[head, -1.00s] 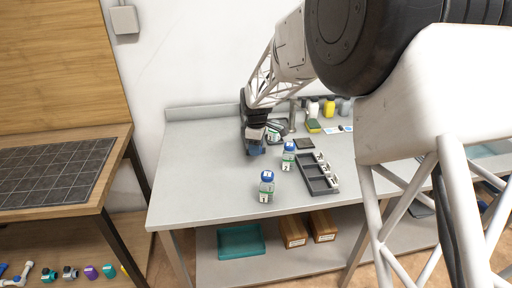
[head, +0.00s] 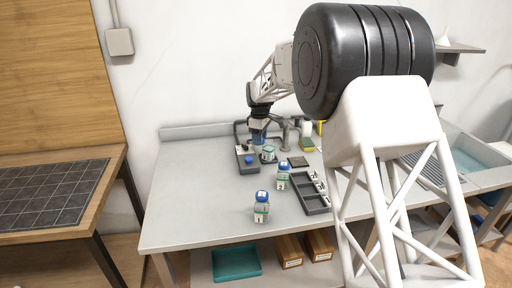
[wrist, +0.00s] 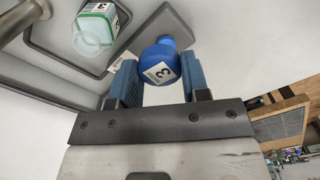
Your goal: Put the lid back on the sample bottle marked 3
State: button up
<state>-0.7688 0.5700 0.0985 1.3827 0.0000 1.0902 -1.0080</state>
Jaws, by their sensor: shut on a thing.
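My gripper (head: 258,141) is above the bench near its back, beside the open bottle. In the wrist view its blue fingers (wrist: 160,82) are shut on a blue lid (wrist: 161,66) marked 3. The open sample bottle (wrist: 92,28), with a green-edged label marked 3, stands upright to the left there, apart from the lid. In the head view this bottle (head: 269,153) is just right of and below my gripper. The held lid is hard to make out in the head view.
A grey pad (head: 244,168) carries a blue round thing (head: 249,160). Two blue-lidded bottles stand nearer, one (head: 283,177) beside the dark compartment tray (head: 317,209), one (head: 262,208) nearer the front. The bench's left side is clear.

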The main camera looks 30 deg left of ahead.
jog(key=m, duration=0.2)
send_near(269, 141)
jog(key=shift+w+f, duration=0.15)
jog(key=shift+w, duration=0.05)
jog(key=shift+f, duration=0.25)
dwell(0.4)
jog(key=shift+f, duration=2.95)
jog(key=shift+f, duration=0.25)
dwell(0.7)
jog(key=o, duration=1.4)
jog(key=shift+o, duration=0.2)
jog(key=shift+a+r, duration=0.1)
jog(key=shift+r, duration=0.05)
jog(key=shift+r, duration=3.35)
